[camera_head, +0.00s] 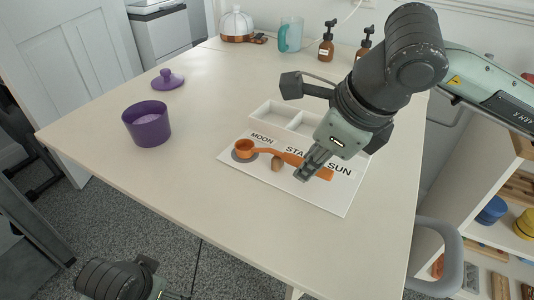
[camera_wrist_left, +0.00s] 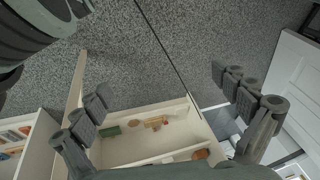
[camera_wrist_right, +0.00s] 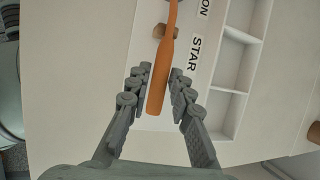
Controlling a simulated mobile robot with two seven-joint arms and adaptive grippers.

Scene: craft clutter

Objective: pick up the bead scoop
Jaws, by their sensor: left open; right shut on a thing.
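The orange bead scoop (camera_head: 262,151) lies over a white sheet (camera_head: 330,200) printed MOON, STAR and SUN. Its round bowl is at the left, over a dark grey round patch, and its handle runs right. My right gripper (camera_head: 308,172) reaches down at the handle end and is shut on the handle. In the right wrist view the handle (camera_wrist_right: 159,80) runs between the two fingers. I cannot tell whether the scoop is clear of the sheet. My left gripper (camera_wrist_left: 160,92) is open and empty, low beside the table, above the floor.
A small brown wooden piece (camera_head: 277,164) is by the handle. A white compartment tray (camera_head: 268,110) lies behind the sheet. A purple pot (camera_head: 147,130) and its lid (camera_head: 168,82) stand left. A blue mug (camera_head: 290,36) and brown bottles (camera_head: 326,48) stand at the back.

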